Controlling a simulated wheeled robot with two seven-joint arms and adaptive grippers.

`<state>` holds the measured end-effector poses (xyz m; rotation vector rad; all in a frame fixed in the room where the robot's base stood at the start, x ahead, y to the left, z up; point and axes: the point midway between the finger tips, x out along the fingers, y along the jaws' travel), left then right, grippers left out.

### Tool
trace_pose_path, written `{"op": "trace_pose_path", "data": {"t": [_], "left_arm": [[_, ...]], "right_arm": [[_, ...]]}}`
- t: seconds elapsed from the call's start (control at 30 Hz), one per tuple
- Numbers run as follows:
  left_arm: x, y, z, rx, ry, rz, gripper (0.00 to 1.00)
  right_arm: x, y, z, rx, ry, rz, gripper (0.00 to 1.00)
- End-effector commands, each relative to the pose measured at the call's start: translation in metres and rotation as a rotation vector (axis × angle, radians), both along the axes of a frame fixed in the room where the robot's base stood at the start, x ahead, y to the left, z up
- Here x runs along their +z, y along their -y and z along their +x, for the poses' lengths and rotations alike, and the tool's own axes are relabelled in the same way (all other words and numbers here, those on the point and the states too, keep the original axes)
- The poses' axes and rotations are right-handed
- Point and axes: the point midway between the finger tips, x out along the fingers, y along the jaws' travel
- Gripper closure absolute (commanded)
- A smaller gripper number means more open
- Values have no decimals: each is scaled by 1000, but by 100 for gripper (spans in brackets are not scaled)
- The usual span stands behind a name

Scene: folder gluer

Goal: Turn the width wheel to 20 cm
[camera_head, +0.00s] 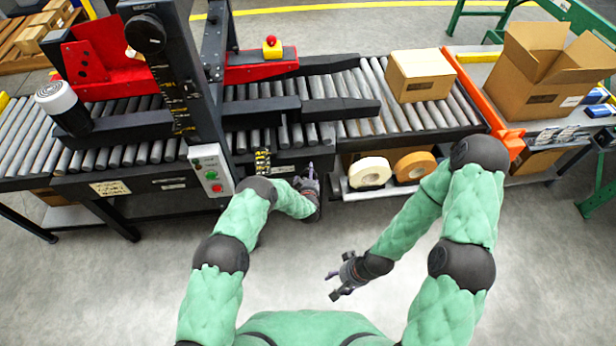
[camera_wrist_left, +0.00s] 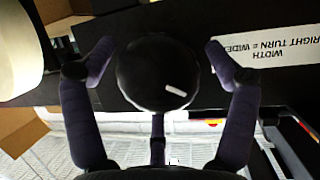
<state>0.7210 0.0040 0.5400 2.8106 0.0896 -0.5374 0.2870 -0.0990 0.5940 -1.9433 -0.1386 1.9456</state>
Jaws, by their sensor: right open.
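The width wheel (camera_wrist_left: 157,75) is a round black knob with a short white mark toward its lower right in the left wrist view. My left gripper (camera_wrist_left: 160,58) is open, with one finger on each side of the wheel and a small gap showing at each side. In the head view my left gripper (camera_head: 308,178) is at the conveyor's front edge and hides the wheel. A white label (camera_wrist_left: 268,45) reading "WIDTH RIGHT TURN = WIDER" is beside it. A yellow-marked scale (camera_head: 262,162) is left of the gripper. My right gripper (camera_head: 346,278) is open and empty above the floor.
A control box (camera_head: 211,170) with green and red buttons stands left of my left gripper. White (camera_head: 369,172) and orange (camera_head: 414,166) tape rolls sit on a shelf to the right. A closed carton (camera_head: 420,75) lies on the rollers. Floor around my right gripper is clear.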

Motion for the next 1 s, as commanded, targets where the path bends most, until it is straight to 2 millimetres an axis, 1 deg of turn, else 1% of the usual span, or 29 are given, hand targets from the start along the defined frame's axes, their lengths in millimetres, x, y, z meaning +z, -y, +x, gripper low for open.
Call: {"op": "trace_pose_path", "data": {"t": [0.03,0.07,0.1,0.13,1.0], "left_arm": [[0,0,0,0,0,0,38],[0,0,0,0,0,0,46],[0,0,0,0,0,0,58],[0,0,0,0,1,0,63],[7,-3,6,5,20,-25,64]], "right_arm": [[0,0,0,0,0,0,41],[0,0,0,0,0,0,41],[0,0,0,0,0,0,41],[0,0,0,0,0,0,41],[-3,0,0,0,0,0,41]]}}
